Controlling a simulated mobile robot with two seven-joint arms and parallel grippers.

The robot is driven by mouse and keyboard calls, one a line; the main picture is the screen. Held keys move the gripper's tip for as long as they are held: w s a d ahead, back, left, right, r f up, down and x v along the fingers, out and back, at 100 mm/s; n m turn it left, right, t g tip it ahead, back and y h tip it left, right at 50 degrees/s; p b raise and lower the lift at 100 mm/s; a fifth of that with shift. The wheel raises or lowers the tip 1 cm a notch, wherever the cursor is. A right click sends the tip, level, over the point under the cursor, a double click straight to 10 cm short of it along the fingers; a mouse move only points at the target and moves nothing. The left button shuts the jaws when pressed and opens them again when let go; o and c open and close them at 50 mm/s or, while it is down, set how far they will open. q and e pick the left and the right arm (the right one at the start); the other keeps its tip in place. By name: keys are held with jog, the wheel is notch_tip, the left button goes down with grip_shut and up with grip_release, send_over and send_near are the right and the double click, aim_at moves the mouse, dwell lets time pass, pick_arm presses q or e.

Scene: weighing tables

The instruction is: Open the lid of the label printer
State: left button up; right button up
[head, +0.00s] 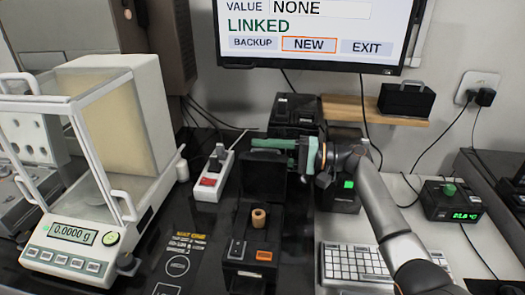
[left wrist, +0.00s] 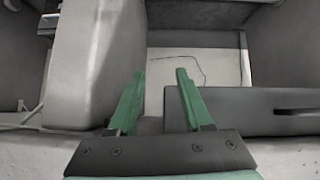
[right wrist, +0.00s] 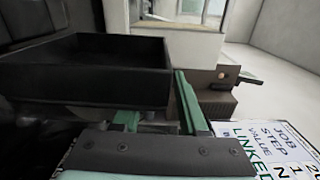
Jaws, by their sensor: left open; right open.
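The label printer (head: 232,250) is a black box on the dark bench, with a tan roll (head: 258,218) showing inside and an orange button on its front. Its lid (head: 263,178) stands raised, roughly upright, at the back of the printer. My right gripper (head: 275,146) is open at the lid's top edge; I cannot tell whether it touches it. In the right wrist view a black hollow part, apparently the lid (right wrist: 90,75), lies close beyond the fingers (right wrist: 155,112). My left gripper (left wrist: 158,105) is open and empty in its wrist view, and is out of the head view.
A balance (head: 75,262) with a glass enclosure stands on the left. A power strip (head: 211,178) lies between it and the printer. A keyboard (head: 352,265) and a small green-display device (head: 450,200) are on the right. A screen (head: 310,30) hangs above.

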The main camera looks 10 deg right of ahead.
jog(key=v, duration=1.2)
jog(key=shift+b, duration=0.3)
